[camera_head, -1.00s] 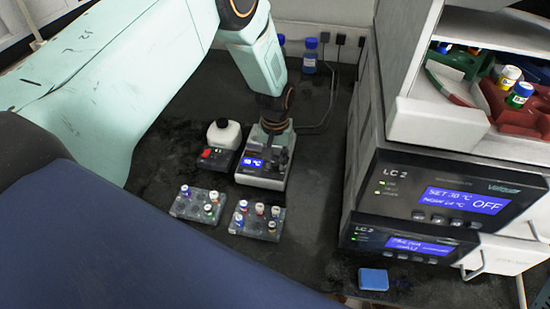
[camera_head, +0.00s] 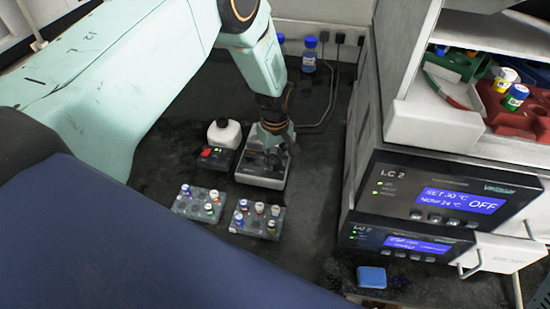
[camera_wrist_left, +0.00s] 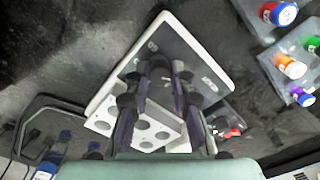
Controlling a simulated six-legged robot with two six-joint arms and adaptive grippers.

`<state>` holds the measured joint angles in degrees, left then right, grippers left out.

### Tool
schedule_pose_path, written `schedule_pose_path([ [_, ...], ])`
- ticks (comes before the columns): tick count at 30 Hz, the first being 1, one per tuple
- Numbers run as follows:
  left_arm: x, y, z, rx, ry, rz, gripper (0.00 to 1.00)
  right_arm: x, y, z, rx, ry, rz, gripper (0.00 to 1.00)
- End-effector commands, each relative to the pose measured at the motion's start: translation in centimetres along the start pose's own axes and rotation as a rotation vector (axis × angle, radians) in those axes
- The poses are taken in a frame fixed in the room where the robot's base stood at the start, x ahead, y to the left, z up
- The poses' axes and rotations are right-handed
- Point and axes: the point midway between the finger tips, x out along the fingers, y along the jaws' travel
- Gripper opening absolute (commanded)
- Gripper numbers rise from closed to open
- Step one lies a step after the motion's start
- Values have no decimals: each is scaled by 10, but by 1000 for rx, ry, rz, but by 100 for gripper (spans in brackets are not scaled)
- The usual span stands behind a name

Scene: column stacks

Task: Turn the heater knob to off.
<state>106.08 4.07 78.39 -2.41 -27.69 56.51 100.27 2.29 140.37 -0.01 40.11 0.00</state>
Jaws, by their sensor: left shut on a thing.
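The heater (camera_head: 262,182) is a small pale box with a dark panel, standing on the dark bench in the middle of the head view. Its display is dark. In the left wrist view the heater's panel (camera_wrist_left: 200,62) lies tilted just below my fingers. My left gripper (camera_head: 276,156) is over the heater's panel, its fingers pointing down; its fingertips also show in the left wrist view (camera_wrist_left: 165,70). It is shut on the heater knob, which is mostly hidden between the fingers. My right gripper is in neither view.
Two vial racks, left (camera_head: 183,206) and right (camera_head: 248,225), sit in front. Stacked LC 2 units (camera_head: 400,200) rise on the right. A blue-capped bottle (camera_head: 309,60) stands behind.

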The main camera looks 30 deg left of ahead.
Motion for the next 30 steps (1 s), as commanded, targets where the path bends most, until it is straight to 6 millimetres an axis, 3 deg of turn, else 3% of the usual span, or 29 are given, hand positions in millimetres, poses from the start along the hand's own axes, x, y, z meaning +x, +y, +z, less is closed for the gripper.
schedule_pose_path([
  [18, 0, 0, 0, -38, 1, 1, 0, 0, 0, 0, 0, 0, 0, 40],
  [19, 0, 0, 0, -38, 1, 1, 25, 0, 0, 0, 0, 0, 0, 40],
  [26, 0, 0, 0, -37, 0, 1, 44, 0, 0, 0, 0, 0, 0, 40],
  [30, 0, 0, 0, -37, 0, 0, 46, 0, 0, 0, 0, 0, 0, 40],
])
